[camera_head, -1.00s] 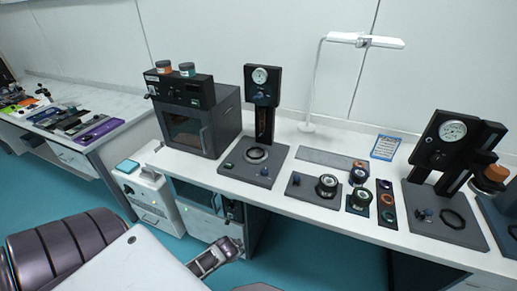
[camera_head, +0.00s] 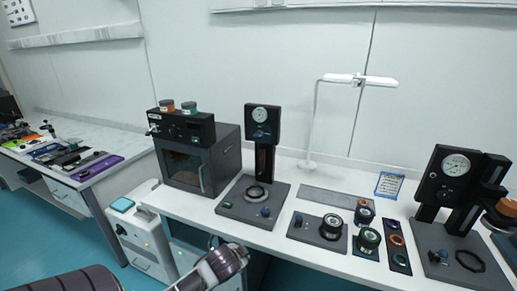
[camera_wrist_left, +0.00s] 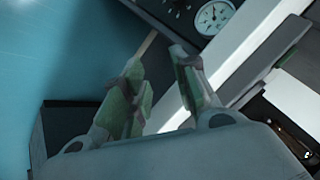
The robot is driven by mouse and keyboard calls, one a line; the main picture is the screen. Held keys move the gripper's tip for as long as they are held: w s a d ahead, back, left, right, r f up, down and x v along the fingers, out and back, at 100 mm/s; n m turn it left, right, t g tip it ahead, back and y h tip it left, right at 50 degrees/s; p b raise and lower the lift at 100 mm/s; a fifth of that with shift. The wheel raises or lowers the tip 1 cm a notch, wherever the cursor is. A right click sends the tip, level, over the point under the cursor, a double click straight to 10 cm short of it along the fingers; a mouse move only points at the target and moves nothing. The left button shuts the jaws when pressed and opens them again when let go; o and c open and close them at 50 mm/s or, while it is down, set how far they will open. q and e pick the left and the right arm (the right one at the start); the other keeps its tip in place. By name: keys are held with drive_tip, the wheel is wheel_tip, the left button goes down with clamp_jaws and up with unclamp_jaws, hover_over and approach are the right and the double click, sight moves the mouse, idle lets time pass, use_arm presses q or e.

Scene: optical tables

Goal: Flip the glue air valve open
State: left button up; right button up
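I cannot tell for sure which part is the glue air valve. A small white fitting (camera_head: 153,128) sits at the left end of the black control box (camera_head: 186,130) on the oven-like cabinet. Two gauge stations also stand on the bench: one in the middle (camera_head: 262,118) and one at the right (camera_head: 452,170). My left gripper's wrist (camera_head: 222,264) is low in front of the bench, its fingers not clear there. In the left wrist view the left gripper (camera_wrist_left: 160,57) has its fingers apart with nothing between them; a round gauge (camera_wrist_left: 213,16) lies beyond. My right gripper is not seen.
Two jars (camera_head: 178,107) stand on the control box. Mounts with round parts (camera_head: 331,227) and a lamp (camera_head: 313,120) occupy the bench. A white cabinet (camera_head: 140,240) stands on the floor at the left. The bench's front edge (camera_head: 250,240) is close to my left wrist.

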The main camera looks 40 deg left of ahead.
use_arm(q)
drive_tip(key=w+a+r+t, duration=0.1)
drive_tip(key=r, duration=0.1)
drive_tip(key=w+a+r+m+y, duration=0.1)
drive_tip(key=w+a+r, duration=0.1)
drive_tip(key=r, duration=0.1)
drive_tip(key=w+a+r+t, duration=0.1)
drive_tip(key=a+r, duration=0.1)
drive_tip(key=r, duration=0.1)
drive_tip(key=shift+w+a+r+m+t, duration=0.1)
drive_tip(key=shift+w+a+m+t, duration=0.05)
drive_tip(key=shift+w+m+t, duration=0.15)
drive_tip(key=w+a+r+m+t, duration=0.1)
drive_tip(key=w+r+m+t, duration=0.2)
drive_tip(key=r, duration=0.9)
drive_tip(key=w+a+r+m+t, duration=0.1)
drive_tip(key=w+r+m+t, duration=0.2)
drive_tip(key=r, duration=1)
drive_tip(key=w+t, duration=0.1)
drive_tip(key=w, duration=0.2)
drive_tip(key=shift+w+a+r+m+t, duration=0.25)
drive_tip(key=shift+a+m+t, duration=0.05)
drive_tip(key=shift+a+m, duration=0.1)
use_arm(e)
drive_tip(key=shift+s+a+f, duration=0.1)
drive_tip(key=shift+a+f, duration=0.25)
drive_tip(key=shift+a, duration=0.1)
use_arm(q)
drive_tip(key=shift+w, duration=0.15)
